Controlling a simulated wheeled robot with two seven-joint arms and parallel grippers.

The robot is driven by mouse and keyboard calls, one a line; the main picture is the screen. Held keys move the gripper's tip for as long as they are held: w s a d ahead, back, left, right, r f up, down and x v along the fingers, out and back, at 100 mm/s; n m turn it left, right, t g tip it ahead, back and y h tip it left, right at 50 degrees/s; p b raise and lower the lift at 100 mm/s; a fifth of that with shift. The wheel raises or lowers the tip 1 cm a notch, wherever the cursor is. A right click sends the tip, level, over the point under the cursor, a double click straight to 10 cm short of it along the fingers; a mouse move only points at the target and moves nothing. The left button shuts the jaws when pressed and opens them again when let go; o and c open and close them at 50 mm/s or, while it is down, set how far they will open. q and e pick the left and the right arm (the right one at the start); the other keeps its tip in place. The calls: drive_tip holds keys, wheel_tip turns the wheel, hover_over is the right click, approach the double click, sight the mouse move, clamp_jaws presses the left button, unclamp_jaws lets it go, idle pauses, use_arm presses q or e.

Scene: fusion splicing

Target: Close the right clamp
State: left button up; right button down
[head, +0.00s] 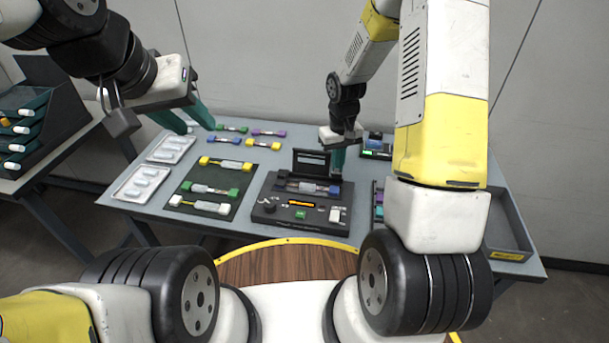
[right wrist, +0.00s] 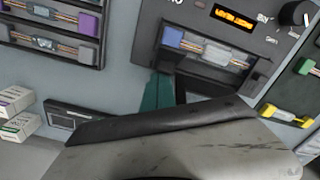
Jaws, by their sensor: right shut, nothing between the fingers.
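The black fusion splicer (head: 299,216) sits on the grey table, its lid (head: 311,163) raised. The right clamp's state cannot be told. My left gripper (head: 188,118) is open and empty, above the table's back left.
A dark mat (head: 213,181) with several fibre holders lies left of the splicer. More holders lie behind it. White trays (head: 143,183) are at the left. A rack (right wrist: 65,22) with holders stands right of the splicer. My right arm hides part of the table.

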drive_tip(key=shift+s+a, duration=0.2)
drive_tip(key=shift+s, duration=0.4)
drive_tip(key=shift+s+a, duration=0.15)
drive_tip(key=shift+s, duration=0.4)
drive_tip(key=shift+w+d+r, duration=0.1)
drive_tip(key=shift+w+r, duration=0.1)
drive_tip(key=shift+r, duration=0.75)
drive_tip(key=shift+w+d+r, duration=0.1)
drive_tip(key=shift+w+r, duration=0.05)
drive_tip(key=shift+r, duration=0.85)
drive_tip(key=shift+w+r, duration=0.2)
drive_tip(key=shift+r, duration=1.35)
